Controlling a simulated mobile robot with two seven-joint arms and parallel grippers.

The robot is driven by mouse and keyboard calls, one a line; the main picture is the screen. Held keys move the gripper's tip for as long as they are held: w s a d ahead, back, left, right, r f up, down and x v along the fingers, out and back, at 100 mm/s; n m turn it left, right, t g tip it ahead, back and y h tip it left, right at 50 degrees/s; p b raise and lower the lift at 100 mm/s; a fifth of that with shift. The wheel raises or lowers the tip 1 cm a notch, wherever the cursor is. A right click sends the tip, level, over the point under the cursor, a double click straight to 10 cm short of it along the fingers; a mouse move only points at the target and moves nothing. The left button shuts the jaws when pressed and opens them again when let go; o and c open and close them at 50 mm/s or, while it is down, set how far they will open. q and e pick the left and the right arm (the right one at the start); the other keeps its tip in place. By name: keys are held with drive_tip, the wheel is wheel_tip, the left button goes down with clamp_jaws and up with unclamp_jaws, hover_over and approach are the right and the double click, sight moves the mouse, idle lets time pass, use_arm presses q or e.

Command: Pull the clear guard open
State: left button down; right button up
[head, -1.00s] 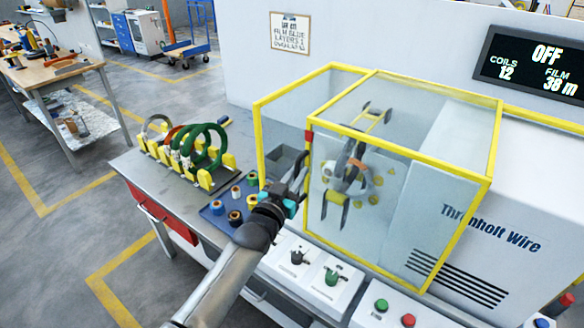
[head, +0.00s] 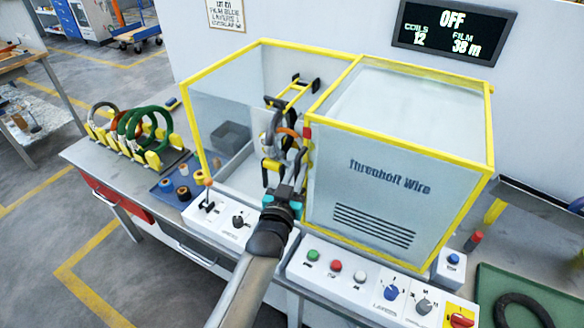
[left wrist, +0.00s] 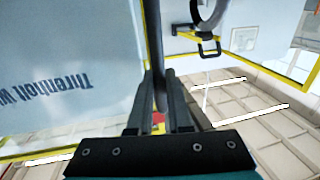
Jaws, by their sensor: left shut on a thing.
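The clear guard (head: 405,105), a box of see-through panels with yellow edges, sits at the right, over the machine body marked Threnholt Wire. My left gripper (head: 297,172) is at its left front edge, shut on the dark upright handle bar (left wrist: 154,45). In the left wrist view both fingers of my left gripper (left wrist: 166,92) close around that bar. Left of the guard, the wrapping ring (head: 270,137) and its yellow-ended arms stand uncovered at the front, partly hidden by my gripper. My right gripper is not in view.
A fixed yellow frame with a clear pane (head: 225,110) stands at the left. Control panels (head: 365,285) with buttons and knobs run along the front edge below my arm. A coil rack (head: 130,138) stands on the left bench. The display (head: 445,32) reads OFF.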

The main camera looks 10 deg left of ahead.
use_arm(q)
drive_tip(key=c, duration=0.8)
unclamp_jaws()
drive_tip(key=shift+c, duration=0.2)
drive_tip(key=shift+s, duration=0.15)
drive_tip(key=s+a, duration=0.2)
drive_tip(key=s, duration=1.3)
drive_tip(key=shift+a, duration=0.15)
drive_tip(key=shift+w, duration=0.1)
drive_tip(key=s+a+f+g+b, duration=0.1)
drive_tip(key=s+f+g+b, duration=0.25)
drive_tip(key=f, duration=0.85)
drive_tip(key=s+f+g+b, duration=0.2)
drive_tip(key=s+f, duration=0.2)
drive_tip(key=f, duration=0.8)
drive_tip(key=s+a+f+g+b, duration=0.1)
drive_tip(key=s+f+g+b, duration=0.25)
drive_tip(key=f, duration=0.95)
drive_tip(key=s+a+f+g+y+b, duration=0.1)
drive_tip(key=s+a+f+g+b, duration=0.2)
drive_tip(key=s+f, duration=0.8)
drive_tip(key=s+a+f+g+y+b, duration=0.1)
drive_tip(key=s+a+f+g+b, duration=0.3)
drive_tip(key=s+f, duration=0.7)
drive_tip(key=s+a, duration=0.1)
drive_tip(key=s, duration=0.2)
drive_tip(key=shift+s+m+g+y, duration=0.25)
drive_tip(key=shift+m+g+y, duration=0.05)
drive_tip(key=shift+g+y, duration=0.1)
